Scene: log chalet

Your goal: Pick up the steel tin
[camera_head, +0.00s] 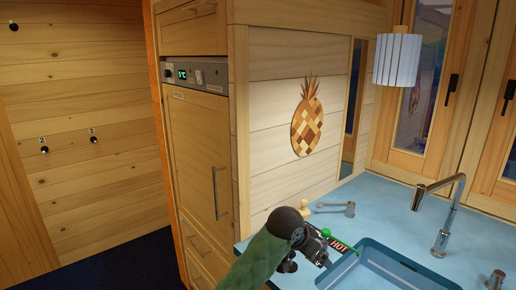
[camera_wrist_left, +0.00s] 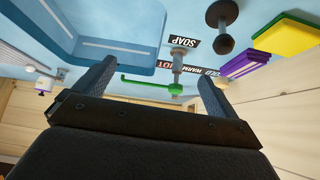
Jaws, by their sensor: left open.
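I cannot make out a steel tin for certain in either view. My left gripper (camera_head: 322,246) is above the blue counter, beside the near left edge of the sink, at the end of my green arm. In the left wrist view the jaws (camera_wrist_left: 157,72) stand apart with nothing held between them. Beyond the jaws is a grey post with a green lever (camera_wrist_left: 150,84); the green lever (camera_head: 342,243) also shows in the head view by a HOT label. My right gripper is not in view.
The blue sink (camera_head: 385,268) and steel tap (camera_head: 440,205) are at the right. The left wrist view shows a dark knob (camera_wrist_left: 222,25), a yellow-green block (camera_wrist_left: 288,36) and a purple block (camera_wrist_left: 246,62).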

